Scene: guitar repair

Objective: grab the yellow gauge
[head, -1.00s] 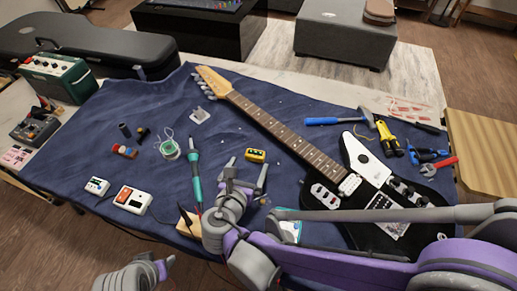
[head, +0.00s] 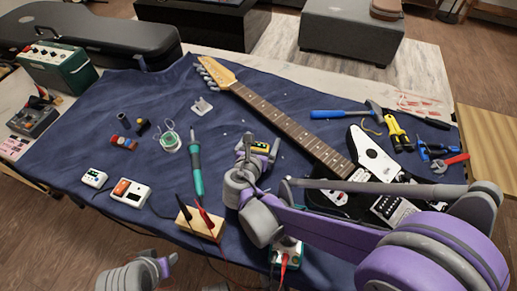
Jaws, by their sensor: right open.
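The yellow gauge (head: 260,147) is a small yellow block with a dark face, lying on the blue cloth left of the guitar neck. My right gripper (head: 254,150) is over it with its fingers open, one on the left side of the gauge and the other near its right side. The fingers and wrist hide part of the gauge, and I cannot tell whether they touch it. Part of my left gripper (head: 166,264) shows at the bottom edge, low and left of the table; its jaws are not clear.
The electric guitar (head: 300,132) lies right of the gauge. A teal soldering iron (head: 196,170) and a solder spool (head: 170,141) lie to its left. A wooden block (head: 201,223) with red and black leads sits in front. Pliers (head: 398,135) and a hammer (head: 340,114) lie at right.

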